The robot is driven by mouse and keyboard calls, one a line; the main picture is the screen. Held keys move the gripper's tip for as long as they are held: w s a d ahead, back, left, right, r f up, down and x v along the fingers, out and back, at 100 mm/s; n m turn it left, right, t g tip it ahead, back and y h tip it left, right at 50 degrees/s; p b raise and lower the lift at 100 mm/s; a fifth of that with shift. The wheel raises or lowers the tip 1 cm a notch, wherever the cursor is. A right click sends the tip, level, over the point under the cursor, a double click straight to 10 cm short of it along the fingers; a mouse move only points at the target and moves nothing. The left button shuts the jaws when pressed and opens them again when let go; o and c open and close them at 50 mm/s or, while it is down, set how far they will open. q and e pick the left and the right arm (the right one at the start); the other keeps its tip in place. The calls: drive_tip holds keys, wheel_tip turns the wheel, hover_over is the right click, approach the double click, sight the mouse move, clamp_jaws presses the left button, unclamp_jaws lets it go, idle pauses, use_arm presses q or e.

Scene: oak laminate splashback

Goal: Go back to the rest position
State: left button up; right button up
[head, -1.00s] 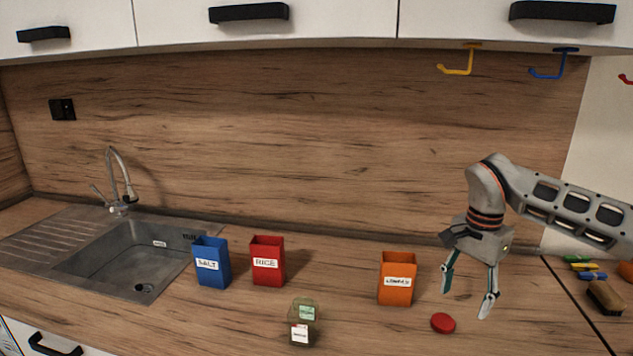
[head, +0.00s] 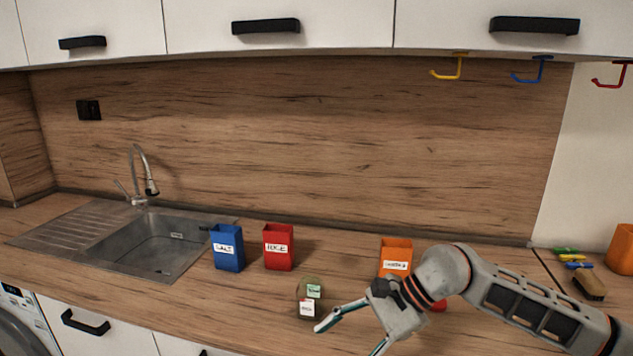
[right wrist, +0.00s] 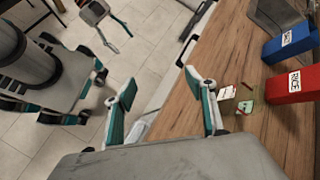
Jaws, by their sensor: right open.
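My right gripper (head: 348,338) is open and empty at the front edge of the counter in the head view, fingers pointing left and down. In the right wrist view its two fingers (right wrist: 168,98) stand wide apart, with floor and the counter edge between and beyond them. A small greenish container with labels (head: 311,291) stands on the counter just beyond the fingertips, apart from them; it also shows in the right wrist view (right wrist: 243,98).
Blue SALT bin (head: 227,250), red RICE bin (head: 278,249) and orange bin (head: 395,255) stand on the counter (head: 250,300). My right arm partly hides the orange bin and a red lid (head: 439,305). The sink (head: 150,246) is left; a brush (head: 589,286) lies right.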

drive_tip(key=s+a+r+m+t+y, duration=0.1)
drive_tip(key=s+a+r+m+y, duration=0.35)
drive_tip(key=a+r+y, duration=0.45)
drive_tip(key=w+d+r+m+t+y, duration=0.1)
drive_tip(key=w+d+r+m+t, duration=0.15)
drive_tip(key=r+m+t, duration=0.8)
drive_tip(key=w+d+f+m+t+h, duration=0.35)
drive_tip(key=d+f+m+h, duration=0.25)
drive_tip(key=d+m+h, duration=0.55)
drive_tip(key=w+d+f+m+t+h, duration=0.2)
drive_tip(key=d+f+m+t+h, duration=0.55)
drive_tip(key=m, duration=0.75)
drive_tip(key=s+d+f+m+g+h, duration=0.2)
drive_tip(key=s+d+f+m+g, duration=0.15)
drive_tip(key=d+f, duration=0.2)
drive_tip(key=s+d+f+m+g+h, duration=0.1)
drive_tip(key=s+d+f+m+g, duration=0.25)
drive_tip(key=d+f, duration=0.2)
drive_tip(key=s+d+f+m+g+h, duration=0.1)
drive_tip(key=s+d+f+m+g, duration=0.3)
drive_tip(key=s, duration=0.3)
drive_tip(key=s+d+f+m+g+h, duration=0.1)
drive_tip(key=s+d+f+g, duration=0.35)
drive_tip(key=s+f, duration=0.3)
drive_tip(key=a+f+m+t+y, duration=0.3)
drive_tip(key=a+f+y, duration=0.3)
drive_tip(key=a+f, duration=0.8)
drive_tip(key=shift+w+a+f+t+y, duration=0.3)
drive_tip(key=shift+f+t+y, duration=0.1)
drive_tip(key=shift+f, duration=0.1)
